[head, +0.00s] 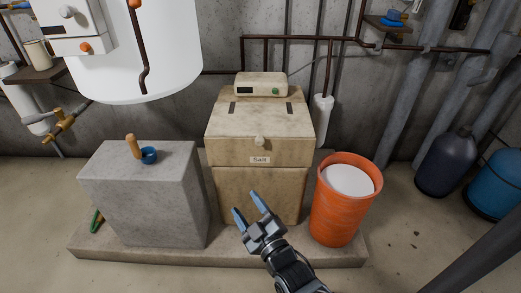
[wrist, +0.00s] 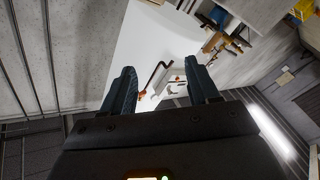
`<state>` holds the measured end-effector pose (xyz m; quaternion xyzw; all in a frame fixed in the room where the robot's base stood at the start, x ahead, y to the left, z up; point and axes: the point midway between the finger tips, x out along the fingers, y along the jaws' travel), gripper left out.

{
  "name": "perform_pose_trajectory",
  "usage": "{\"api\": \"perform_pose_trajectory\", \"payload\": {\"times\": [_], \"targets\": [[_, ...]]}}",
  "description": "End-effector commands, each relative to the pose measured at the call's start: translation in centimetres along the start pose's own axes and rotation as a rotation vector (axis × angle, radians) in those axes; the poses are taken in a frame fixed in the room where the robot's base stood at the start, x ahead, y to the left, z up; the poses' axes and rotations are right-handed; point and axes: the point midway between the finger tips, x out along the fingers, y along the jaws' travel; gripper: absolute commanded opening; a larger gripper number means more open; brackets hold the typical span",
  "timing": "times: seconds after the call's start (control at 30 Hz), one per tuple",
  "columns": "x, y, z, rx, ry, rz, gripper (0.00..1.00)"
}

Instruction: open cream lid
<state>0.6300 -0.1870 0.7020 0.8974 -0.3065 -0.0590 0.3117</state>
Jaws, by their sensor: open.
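The cream lid (head: 258,119) is the sloped top of a tan box (head: 258,190) labelled "Salt". It lies shut, with a small round knob (head: 260,141) at its front edge and two dark slots near its back. My gripper (head: 247,204) is open and empty, in front of and below the knob in the head view, apart from the box. In the wrist view my gripper's two fingers (wrist: 160,88) are spread with nothing between them. The box and lid do not show in the wrist view.
A cream unit (head: 262,85) with a green button sits behind the lid. An orange bin (head: 340,210) with white contents stands right. A white tank (head: 140,60) hangs upper left. Pipes run along the wall.

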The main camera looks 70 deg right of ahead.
Motion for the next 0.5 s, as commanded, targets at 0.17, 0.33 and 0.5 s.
{"api": "perform_pose_trajectory", "payload": {"times": [0.17,0.33,0.5], "targets": [[7.8,4.1,5.9,-0.189,-0.025,0.149,0.6],[11.8,7.9,9.3,-0.316,-0.052,0.227,0.6],[13.3,9.7,10.5,-0.37,-0.064,0.257,0.6]]}}
